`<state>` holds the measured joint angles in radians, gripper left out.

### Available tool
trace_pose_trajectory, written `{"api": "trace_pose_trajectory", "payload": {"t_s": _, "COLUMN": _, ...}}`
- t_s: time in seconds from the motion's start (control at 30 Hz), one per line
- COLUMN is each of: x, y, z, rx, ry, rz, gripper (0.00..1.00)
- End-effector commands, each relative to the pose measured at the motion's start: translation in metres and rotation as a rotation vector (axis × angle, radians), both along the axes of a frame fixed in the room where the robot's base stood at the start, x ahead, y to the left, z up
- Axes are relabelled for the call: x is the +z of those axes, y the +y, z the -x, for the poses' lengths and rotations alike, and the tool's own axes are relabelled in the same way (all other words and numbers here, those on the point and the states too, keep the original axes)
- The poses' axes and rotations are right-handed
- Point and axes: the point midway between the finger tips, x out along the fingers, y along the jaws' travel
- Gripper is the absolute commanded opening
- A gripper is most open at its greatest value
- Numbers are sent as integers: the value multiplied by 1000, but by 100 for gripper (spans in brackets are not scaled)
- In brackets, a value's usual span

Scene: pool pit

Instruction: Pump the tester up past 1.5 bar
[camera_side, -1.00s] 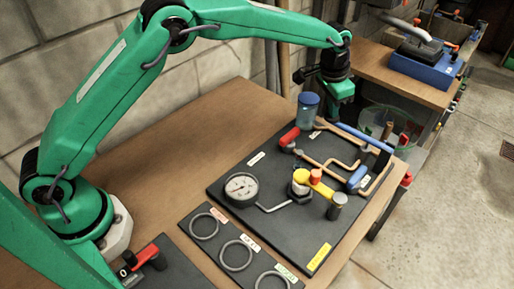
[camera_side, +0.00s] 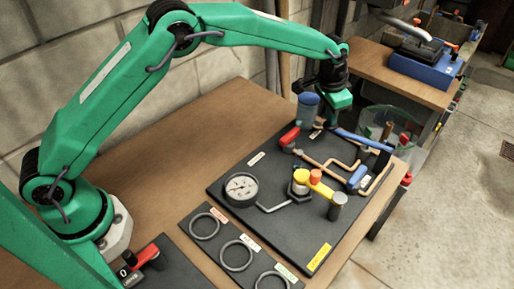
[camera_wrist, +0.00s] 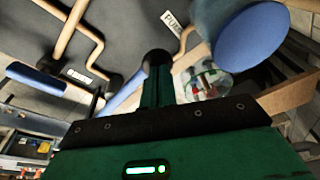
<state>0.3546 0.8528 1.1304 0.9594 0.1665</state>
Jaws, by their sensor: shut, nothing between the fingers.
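The tester is a dark board (camera_side: 240,185) with a white round gauge (camera_side: 241,188) whose reading is too small to tell. A blue cylinder (camera_side: 308,106) stands at its back edge, and its blue round top (camera_wrist: 253,37) shows in the wrist view. A long blue lever (camera_side: 362,142) runs right from beside it; part of it (camera_wrist: 126,94) shows near my fingers in the wrist view. My gripper (camera_side: 331,122) is shut and empty, pointing down at the lever's left end. It appears to touch the lever there. In the wrist view, my gripper's dark tip (camera_wrist: 157,62) hides what lies beneath.
A panel with several rings (camera_side: 238,255) lies in front. A clear bin (camera_side: 395,120) stands beyond the right edge. The wooden tabletop (camera_side: 190,150) is clear at left.

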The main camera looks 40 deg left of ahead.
Motion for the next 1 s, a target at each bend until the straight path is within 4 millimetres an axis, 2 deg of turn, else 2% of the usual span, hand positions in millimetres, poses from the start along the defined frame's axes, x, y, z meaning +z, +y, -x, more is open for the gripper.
{"api": "trace_pose_trajectory", "payload": {"t_s": 0.3, "x": -12, "y": 1, "z": 1, "rx": 1, "ry": 5, "rz": -1, "gripper": 0}}
{"api": "trace_pose_trajectory", "payload": {"t_s": 0.47, "x": -11, "y": 1, "z": 1, "rx": 1, "ry": 5, "rz": -1, "gripper": 0}}
{"api": "trace_pose_trajectory", "payload": {"t_s": 1.0, "x": 20, "y": 0, "z": 0, "rx": 0, "ry": 2, "rz": -1, "gripper": 0}}
